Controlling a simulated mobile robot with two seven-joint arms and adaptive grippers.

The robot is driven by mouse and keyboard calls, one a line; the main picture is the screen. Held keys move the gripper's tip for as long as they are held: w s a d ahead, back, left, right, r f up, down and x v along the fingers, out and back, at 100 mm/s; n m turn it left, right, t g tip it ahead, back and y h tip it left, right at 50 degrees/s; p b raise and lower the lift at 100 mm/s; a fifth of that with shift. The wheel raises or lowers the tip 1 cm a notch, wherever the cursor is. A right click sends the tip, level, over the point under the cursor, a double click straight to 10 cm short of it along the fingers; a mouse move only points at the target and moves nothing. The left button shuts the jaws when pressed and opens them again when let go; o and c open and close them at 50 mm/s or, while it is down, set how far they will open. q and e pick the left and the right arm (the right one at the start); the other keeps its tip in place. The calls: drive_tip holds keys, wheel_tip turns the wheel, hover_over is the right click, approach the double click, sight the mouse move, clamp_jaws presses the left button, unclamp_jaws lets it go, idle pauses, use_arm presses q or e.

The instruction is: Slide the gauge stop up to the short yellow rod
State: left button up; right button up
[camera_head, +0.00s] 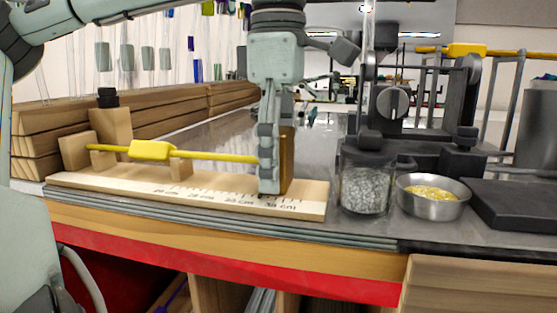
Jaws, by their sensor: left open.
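The short yellow rod (215,156) lies nearly level along the wooden gauge (110,183), with a thicker yellow piece around it left of its middle. Its left end is by the wooden end block (75,151), and a small wooden support (180,168) stands under it. Its right end meets my gripper's outline; I cannot tell whether they touch. The gauge stop, a brown upright block (288,160), stands near the scale's right end, partly hidden by my left gripper (269,188). That gripper points down, open, with its fingertips low over the gauge at the stop.
A jar of clear pieces (365,185) and a metal bowl of yellow bits (433,200) stand just right of the gauge. Behind them is a dark apparatus (420,110) with another yellow rod (510,53). Stacked wooden boards (180,112) line the back left.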

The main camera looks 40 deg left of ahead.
sight(277, 130)
use_arm(q)
wheel_tip(277, 130, up, 12)
idle(0.4)
drive_tip(key=shift+s, duration=0.1)
idle(0.5)
